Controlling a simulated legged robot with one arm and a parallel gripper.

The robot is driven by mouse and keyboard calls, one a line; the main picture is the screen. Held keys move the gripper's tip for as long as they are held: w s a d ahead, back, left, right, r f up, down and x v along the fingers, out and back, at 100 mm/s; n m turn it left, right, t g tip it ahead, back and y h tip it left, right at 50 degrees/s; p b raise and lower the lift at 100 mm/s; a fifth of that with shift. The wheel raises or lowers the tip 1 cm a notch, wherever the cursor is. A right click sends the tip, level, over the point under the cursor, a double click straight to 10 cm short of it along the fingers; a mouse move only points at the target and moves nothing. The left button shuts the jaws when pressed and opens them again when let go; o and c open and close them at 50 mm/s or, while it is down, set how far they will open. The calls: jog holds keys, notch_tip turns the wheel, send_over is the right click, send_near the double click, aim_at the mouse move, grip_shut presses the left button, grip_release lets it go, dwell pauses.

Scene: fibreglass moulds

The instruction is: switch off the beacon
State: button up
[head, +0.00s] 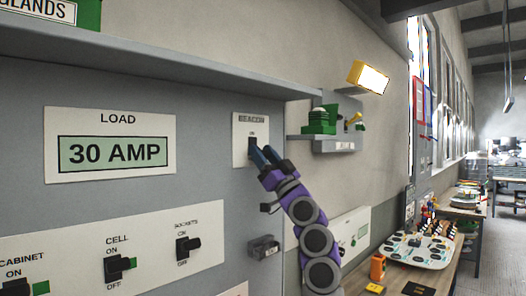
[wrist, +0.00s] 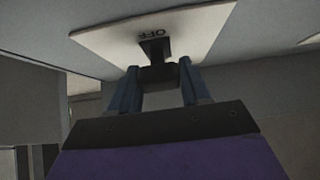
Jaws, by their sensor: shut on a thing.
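The beacon switch plate (head: 244,128) is a pale plate marked BEACON on the grey panel in the head view, with small lettering above its lever. My gripper (head: 256,150) reaches up to the plate from below right and covers the lower part of the switch. In the wrist view the plate (wrist: 98,42) shows an upside-down OFF label. The dark switch lever (wrist: 157,75) stands between the two blue fingers of my gripper (wrist: 158,74), which is shut on it. Whether the lever is up or down is hard to tell.
Other switches marked CELL (head: 120,266) and SOCKETS (head: 186,247) are lower left. A small shelf (head: 320,133) with green items juts out beside my arm. A cluttered workbench (head: 410,275) stands at lower right.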

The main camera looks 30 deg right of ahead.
jog(key=shift+f+t+p, duration=0.15)
jog(key=shift+t+p, duration=0.2)
jog(key=shift+t, duration=0.05)
dwell(0.4)
jog(key=o, duration=1)
jog(key=shift+d, duration=0.2)
jog(key=shift+c, duration=0.2)
jog(key=shift+a+f, duration=0.1)
